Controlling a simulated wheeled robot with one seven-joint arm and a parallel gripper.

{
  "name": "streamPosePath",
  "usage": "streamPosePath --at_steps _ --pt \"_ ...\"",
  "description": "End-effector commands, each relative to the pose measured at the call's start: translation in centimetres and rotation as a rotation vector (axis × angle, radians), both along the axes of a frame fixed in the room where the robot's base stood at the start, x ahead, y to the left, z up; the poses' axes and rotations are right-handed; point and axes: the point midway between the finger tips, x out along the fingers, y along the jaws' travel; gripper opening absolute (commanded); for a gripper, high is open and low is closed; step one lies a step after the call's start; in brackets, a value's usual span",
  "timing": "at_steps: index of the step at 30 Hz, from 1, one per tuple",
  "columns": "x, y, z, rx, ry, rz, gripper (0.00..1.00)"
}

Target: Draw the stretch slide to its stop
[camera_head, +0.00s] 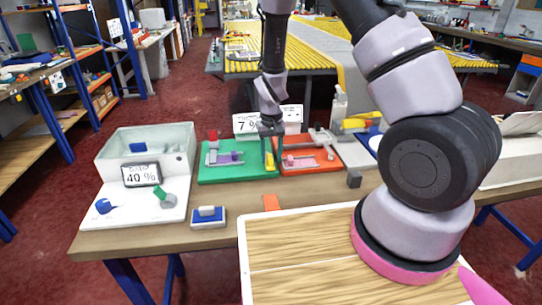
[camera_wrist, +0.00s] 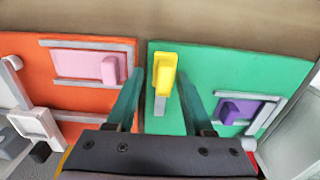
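A green board (camera_head: 208,174) and an orange board (camera_head: 322,155) lie side by side on the workbench. A yellow block (camera_head: 270,162) stands on a short grey track at the green board's edge nearest the orange one. In the wrist view the yellow block (camera_wrist: 164,72) shows between the teal fingers of my gripper (camera_wrist: 160,88), with gaps on both sides. My gripper (camera_head: 270,130) is open and points down over it. A purple slider (camera_wrist: 236,110) sits in a grey frame on the green board. A pink slider (camera_wrist: 109,69) sits on the orange board. I cannot tell which is named the stretch slide.
A "7 %" display (camera_head: 247,123) stands behind the boards. A pale bin (camera_head: 178,150) and a white panel with a "40 %" display (camera_head: 142,174) are at left. A bottle (camera_head: 338,105) stands behind right. A wooden-topped tray (camera_head: 320,235) fills the front.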

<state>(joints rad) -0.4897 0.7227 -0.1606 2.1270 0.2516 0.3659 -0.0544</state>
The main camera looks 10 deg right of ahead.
Motion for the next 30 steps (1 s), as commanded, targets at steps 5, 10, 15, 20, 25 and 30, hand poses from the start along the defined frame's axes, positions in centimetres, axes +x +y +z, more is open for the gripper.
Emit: streamPosePath --at_steps 5,10,15,20,25,30 --pt "0.1 0.1 1.2 0.002 -0.003 0.000 0.53" --pt "0.1 0.2 4.4 0.003 -0.005 0.002 0.53" --pt "0.1 0.1 7.7 0.002 -0.004 0.001 0.53" --pt "0.1 0.0 9.9 0.001 -0.003 0.000 0.53" --pt "0.0 -0.1 10.8 0.000 0.000 0.000 0.53" --pt "0.0 -0.1 10.8 0.000 0.000 0.000 0.53"
